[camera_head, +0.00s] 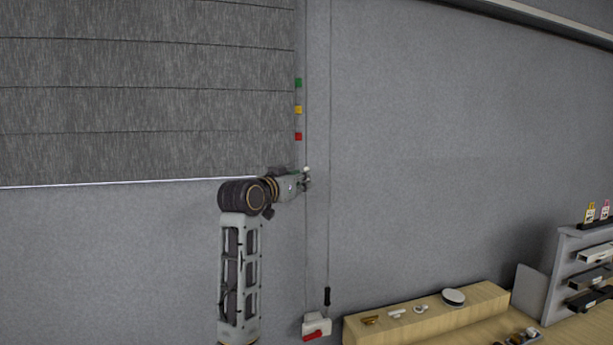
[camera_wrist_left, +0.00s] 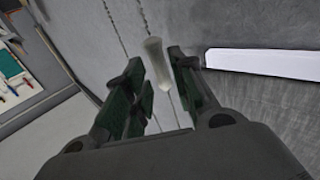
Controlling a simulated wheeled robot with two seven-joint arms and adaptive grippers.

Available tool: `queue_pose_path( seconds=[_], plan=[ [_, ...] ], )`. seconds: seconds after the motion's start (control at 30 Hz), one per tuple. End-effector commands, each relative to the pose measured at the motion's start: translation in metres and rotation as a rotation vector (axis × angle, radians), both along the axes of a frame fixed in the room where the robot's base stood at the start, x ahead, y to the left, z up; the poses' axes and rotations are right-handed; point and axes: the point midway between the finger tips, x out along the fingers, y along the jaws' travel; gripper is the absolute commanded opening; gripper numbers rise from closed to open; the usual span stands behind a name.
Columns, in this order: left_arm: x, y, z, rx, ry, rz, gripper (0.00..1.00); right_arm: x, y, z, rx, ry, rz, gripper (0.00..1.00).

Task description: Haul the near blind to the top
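The grey blind (camera_head: 150,90) hangs at the left of the head view, its bottom edge about mid-height. Its pale bottom rail also shows in the left wrist view (camera_wrist_left: 265,63). Thin cords (camera_head: 329,150) hang just right of the blind. A pale cord knob (camera_wrist_left: 156,62) hangs on one cord; it shows small in the head view (camera_head: 306,169). My left gripper (camera_head: 306,181) is beside the blind's lower right corner. In the left wrist view (camera_wrist_left: 165,90) its fingers are apart, with the knob between them and gaps visible. My right gripper is out of view.
Green, yellow and red markers (camera_head: 298,109) line the wall beside the blind. A black cord handle (camera_head: 327,297) hangs above a white and red fitting (camera_head: 316,326). A wooden block (camera_head: 425,315) with small items and a shelf rack (camera_head: 580,270) stand at right.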

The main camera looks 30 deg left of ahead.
Motion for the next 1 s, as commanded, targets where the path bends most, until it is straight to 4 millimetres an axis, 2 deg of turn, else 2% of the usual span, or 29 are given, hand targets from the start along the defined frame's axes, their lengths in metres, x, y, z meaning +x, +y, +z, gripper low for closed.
queue_pose_path(
  seconds=[0.2, 0.4, 0.8, 1.0],
  plan=[
    [0.024, 0.002, 0.002, -0.001, 0.000, 0.000, 0.26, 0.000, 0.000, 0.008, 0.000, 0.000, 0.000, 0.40],
    [0.037, 0.003, 0.001, -0.001, 0.000, -0.001, 0.26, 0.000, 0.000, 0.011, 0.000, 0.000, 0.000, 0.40],
    [0.040, 0.003, 0.000, 0.000, 0.000, 0.000, 0.26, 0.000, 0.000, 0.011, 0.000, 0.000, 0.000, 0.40],
    [0.040, 0.003, 0.000, 0.000, 0.000, 0.000, 0.01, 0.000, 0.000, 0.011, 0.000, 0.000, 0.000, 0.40]
  ],
)
